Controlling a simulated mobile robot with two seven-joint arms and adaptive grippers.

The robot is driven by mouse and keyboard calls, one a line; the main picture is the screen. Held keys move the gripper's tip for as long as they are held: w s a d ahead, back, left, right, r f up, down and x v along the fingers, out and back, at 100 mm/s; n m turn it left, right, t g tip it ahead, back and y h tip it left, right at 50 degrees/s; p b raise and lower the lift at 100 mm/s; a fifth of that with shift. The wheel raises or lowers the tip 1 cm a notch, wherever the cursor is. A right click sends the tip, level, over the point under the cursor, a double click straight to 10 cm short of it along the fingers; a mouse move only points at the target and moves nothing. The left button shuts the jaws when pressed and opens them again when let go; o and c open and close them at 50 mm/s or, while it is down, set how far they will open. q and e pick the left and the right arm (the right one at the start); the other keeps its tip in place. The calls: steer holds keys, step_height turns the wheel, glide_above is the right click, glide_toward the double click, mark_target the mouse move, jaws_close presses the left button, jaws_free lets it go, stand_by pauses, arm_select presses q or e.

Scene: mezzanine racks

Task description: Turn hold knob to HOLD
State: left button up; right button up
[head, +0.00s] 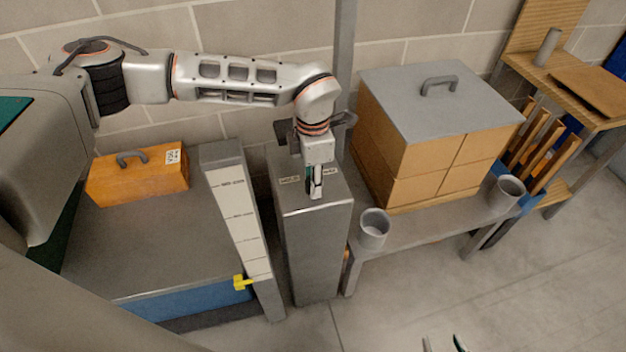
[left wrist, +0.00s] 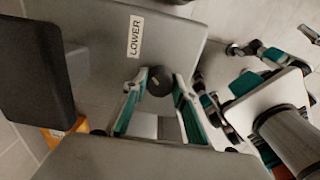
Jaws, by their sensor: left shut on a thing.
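The hold knob (left wrist: 158,82) is a dark round knob on the top of a grey metal pillar (head: 315,245). In the left wrist view it sits between the two fingers of my left gripper (left wrist: 159,84), which is shut on it. In the head view my left gripper (head: 316,190) points down onto the pillar top and hides the knob. A white label reading LOWER (left wrist: 135,37) lies beside the knob in the wrist view. Two small labels flank the gripper in the head view, too small to read surely. My right gripper (head: 444,345) shows only its parted fingertips at the bottom edge.
Left of the pillar stand a marked scale post (head: 236,205) with a yellow pointer (head: 242,282) and an orange handled box (head: 138,177) on a grey platform. To the right, a bench holds a lidded crate (head: 440,100) and two grey cups (head: 374,230). Open floor lies in front.

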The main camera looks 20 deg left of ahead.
steer(key=shift+r, duration=0.1)
arm_select(q)
steer(key=shift+r+n+p, duration=0.2)
steer(key=shift+n+p, duration=0.5)
steer(key=shift+p, duration=0.1)
steer(key=shift+r+n+p, duration=0.1)
steer(key=shift+n+p, duration=0.7)
steer(key=n+p, duration=0.3)
steer(key=shift+n, duration=0.3)
steer(key=shift+n+p, duration=0.6)
steer(key=shift+n, duration=0.3)
steer(key=n+p, duration=0.3)
steer(key=n, duration=0.2)
steer(key=shift+f, duration=0.2)
steer(key=n+p, duration=0.1)
steer(key=n, duration=0.1)
steer(key=shift+n, duration=0.3)
steer(key=shift+f+n+p, duration=0.1)
steer(key=shift+n+p, duration=0.25)
steer(key=shift+n, duration=0.65)
arm_select(e)
step_height(320, 180, up, 11)
steer(key=a, duration=0.1)
steer(key=shift+w+a+y, duration=0.2)
steer(key=shift+w+y, duration=0.1)
